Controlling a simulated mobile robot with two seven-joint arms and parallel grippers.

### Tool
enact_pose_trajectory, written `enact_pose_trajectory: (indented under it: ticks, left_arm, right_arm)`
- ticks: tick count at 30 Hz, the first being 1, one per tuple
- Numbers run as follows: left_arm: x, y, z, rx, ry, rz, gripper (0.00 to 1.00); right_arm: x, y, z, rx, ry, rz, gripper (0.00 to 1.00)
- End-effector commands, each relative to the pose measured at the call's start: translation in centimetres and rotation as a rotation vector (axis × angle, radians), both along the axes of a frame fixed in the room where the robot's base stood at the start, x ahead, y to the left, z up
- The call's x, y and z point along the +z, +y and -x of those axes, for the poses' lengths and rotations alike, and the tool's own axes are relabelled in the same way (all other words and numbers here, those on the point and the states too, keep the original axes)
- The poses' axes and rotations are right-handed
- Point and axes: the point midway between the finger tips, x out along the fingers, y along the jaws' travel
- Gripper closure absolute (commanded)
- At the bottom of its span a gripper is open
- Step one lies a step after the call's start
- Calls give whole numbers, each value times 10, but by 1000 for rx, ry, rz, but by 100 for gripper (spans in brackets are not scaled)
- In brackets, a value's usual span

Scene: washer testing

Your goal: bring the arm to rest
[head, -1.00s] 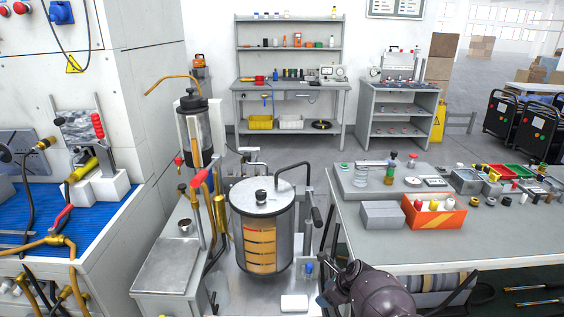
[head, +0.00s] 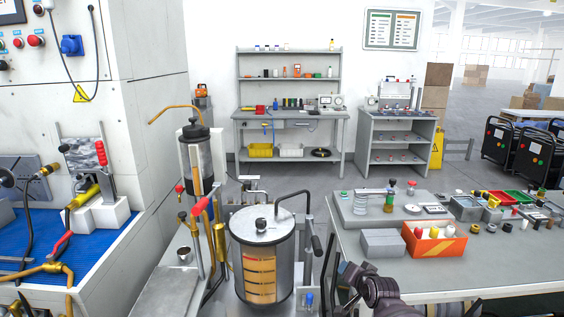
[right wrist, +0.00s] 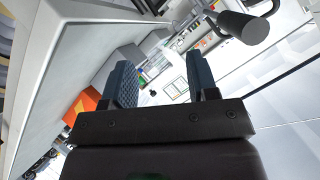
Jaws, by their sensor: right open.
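My right gripper (right wrist: 161,78) is open in the right wrist view, with its two blue-grey fingers apart and nothing between them. In the head view my right arm (head: 372,288) comes in at the bottom, beside the front left edge of the right-hand workbench (head: 480,270). Its fingers are hard to make out there. My left arm and gripper are not in view.
A glass-and-metal washer vessel (head: 262,262) stands left of my right arm. A black handle (right wrist: 243,27) is close to the fingers in the wrist view. An orange box (head: 435,242) and a grey block (head: 383,243) sit on the bench. Open floor lies behind.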

Motion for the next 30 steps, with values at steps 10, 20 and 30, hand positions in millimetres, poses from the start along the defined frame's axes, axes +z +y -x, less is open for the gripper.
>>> enact_pose_trajectory:
  ticks: [10,20,30]
  left_arm:
    - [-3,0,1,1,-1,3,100]
    - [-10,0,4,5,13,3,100]
    - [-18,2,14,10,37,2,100]
  right_arm:
    - [5,-35,115,123,-248,502,46]
    - [-8,-50,242,158,-269,682,46]
    - [-67,-64,374,187,-76,679,46]
